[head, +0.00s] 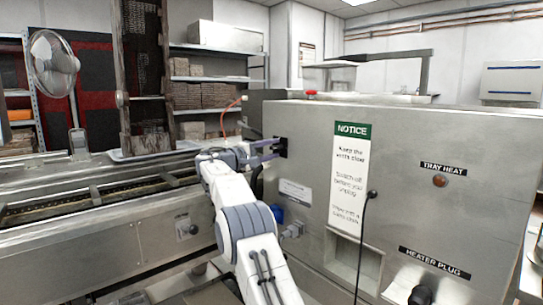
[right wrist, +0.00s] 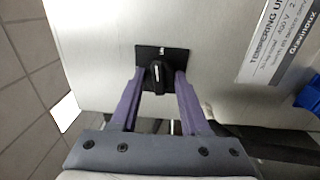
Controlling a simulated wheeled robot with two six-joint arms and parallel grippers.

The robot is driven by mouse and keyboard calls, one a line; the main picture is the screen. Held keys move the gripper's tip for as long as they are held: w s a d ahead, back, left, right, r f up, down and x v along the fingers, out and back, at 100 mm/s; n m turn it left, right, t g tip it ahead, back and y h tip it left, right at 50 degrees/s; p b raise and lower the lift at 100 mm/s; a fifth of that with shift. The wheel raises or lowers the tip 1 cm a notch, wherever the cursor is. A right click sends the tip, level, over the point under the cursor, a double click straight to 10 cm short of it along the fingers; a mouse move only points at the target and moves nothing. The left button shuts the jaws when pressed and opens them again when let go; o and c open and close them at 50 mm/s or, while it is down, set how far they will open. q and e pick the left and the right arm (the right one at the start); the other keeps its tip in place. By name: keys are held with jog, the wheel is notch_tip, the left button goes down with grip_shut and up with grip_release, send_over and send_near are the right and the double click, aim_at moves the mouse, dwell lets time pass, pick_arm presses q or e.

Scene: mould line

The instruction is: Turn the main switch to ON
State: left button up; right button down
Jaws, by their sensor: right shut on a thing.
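The main switch is a black rotary knob (right wrist: 156,77) on a black plate on the steel cabinet's end. A white line runs along the knob, and a small white label sits above it, too small to read. In the head view the switch (head: 283,146) is a dark patch at the cabinet's left edge. My right gripper (head: 272,149) reaches it from the left. In the right wrist view the purple fingers of the right gripper (right wrist: 158,84) are shut on the knob from both sides. My left gripper is out of view.
The steel cabinet (head: 395,150) carries a notice sign (head: 350,165), a tray heat lamp (head: 440,181) and a heater plug (head: 420,295) at lower right. A black cable (head: 364,240) hangs down its front. A conveyor (head: 100,200) and a fan (head: 55,65) stand at left.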

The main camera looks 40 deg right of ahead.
jog(key=shift+f+m, duration=0.1)
jog(key=shift+m, duration=0.9)
jog(key=shift+b, duration=0.3)
jog(key=shift+c, duration=1.9)
grip_release()
jog(key=a+b, duration=0.2)
jog(key=a, duration=0.8)
jog(key=shift+s+a+f, duration=0.2)
jog(key=shift+s+f, duration=0.05)
jog(key=shift+s, duration=0.15)
